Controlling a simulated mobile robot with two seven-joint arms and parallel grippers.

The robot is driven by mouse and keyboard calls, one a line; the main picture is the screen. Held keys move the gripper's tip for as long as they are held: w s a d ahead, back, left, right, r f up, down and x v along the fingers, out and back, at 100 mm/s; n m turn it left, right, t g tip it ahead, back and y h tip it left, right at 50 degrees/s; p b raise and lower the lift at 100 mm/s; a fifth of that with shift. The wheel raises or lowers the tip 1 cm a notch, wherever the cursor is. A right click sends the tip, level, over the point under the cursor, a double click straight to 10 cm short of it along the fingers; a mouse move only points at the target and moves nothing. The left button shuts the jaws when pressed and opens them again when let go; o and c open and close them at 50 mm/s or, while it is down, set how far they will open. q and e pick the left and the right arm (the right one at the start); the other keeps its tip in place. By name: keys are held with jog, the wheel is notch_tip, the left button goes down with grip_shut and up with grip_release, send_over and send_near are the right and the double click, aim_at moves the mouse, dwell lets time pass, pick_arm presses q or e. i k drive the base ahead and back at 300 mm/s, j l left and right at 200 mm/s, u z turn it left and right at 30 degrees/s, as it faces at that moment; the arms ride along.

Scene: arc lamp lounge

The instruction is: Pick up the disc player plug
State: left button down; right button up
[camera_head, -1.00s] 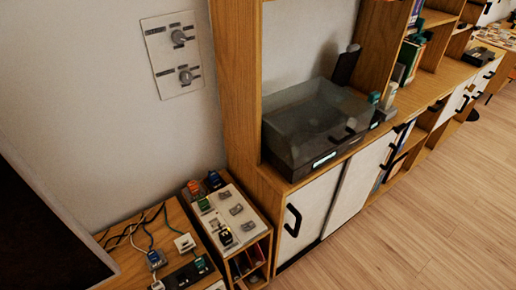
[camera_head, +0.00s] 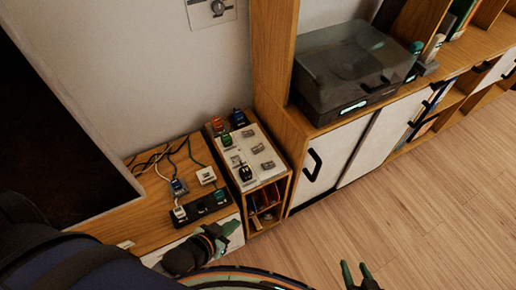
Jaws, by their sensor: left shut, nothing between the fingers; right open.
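Several small plugs stand on the low wooden unit; their labels are too small to read, so I cannot tell which is the disc player plug. A blue-grey plug (camera_head: 179,187), a white plug (camera_head: 206,175) and another white plug (camera_head: 180,213) are by a black power strip (camera_head: 214,206). An orange plug (camera_head: 217,125), a blue plug (camera_head: 238,118), a green plug (camera_head: 226,140) and a black plug (camera_head: 245,173) are on a pale socket board (camera_head: 266,170). My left gripper (camera_head: 231,228) is shut and empty, in front of the strip. My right gripper (camera_head: 356,270) is open and empty over the floor.
Dark cables (camera_head: 152,160) run along the wall side of the wooden top. A large dark screen (camera_head: 60,130) stands at the left. A smoky-lidded player (camera_head: 345,75) sits on the cabinet at right. The wooden floor (camera_head: 420,220) at right is clear.

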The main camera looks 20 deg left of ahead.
aim_at(238, 114)
jog(key=l+u, duration=0.15)
jog(key=u, duration=2.3)
jog(key=k+l+u, duration=0.1)
jog(key=k+l, duration=0.3)
jog(key=i+l, duration=0.5)
jog(key=l, duration=0.15)
